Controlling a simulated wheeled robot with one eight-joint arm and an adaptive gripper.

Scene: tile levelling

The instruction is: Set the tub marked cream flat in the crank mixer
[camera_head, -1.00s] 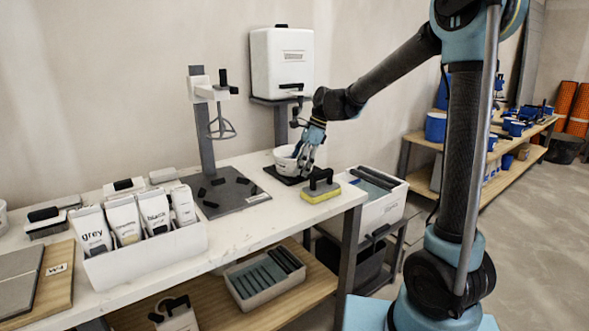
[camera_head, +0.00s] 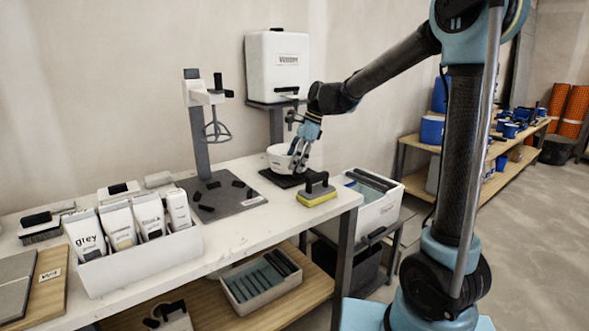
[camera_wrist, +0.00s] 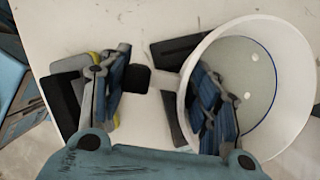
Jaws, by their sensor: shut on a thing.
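A white tub (camera_head: 279,157) stands upright on a dark pad (camera_head: 283,180) towards the back right of the bench. Any cream marking on it cannot be read. My gripper (camera_head: 297,160) is at its right side, shut on its wall. In the wrist view, my gripper (camera_wrist: 160,95) has one finger inside the tub (camera_wrist: 284,43) and one outside. The tub looks empty inside. The crank mixer (camera_head: 197,130) stands left of the tub, with its whisk hanging above a dark base plate (camera_head: 237,207) that has several black blocks. No tub is on that plate.
A white box of grout bags (camera_head: 140,262) stands at the front left. A white bin (camera_head: 377,210) stands beyond the bench's right end.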

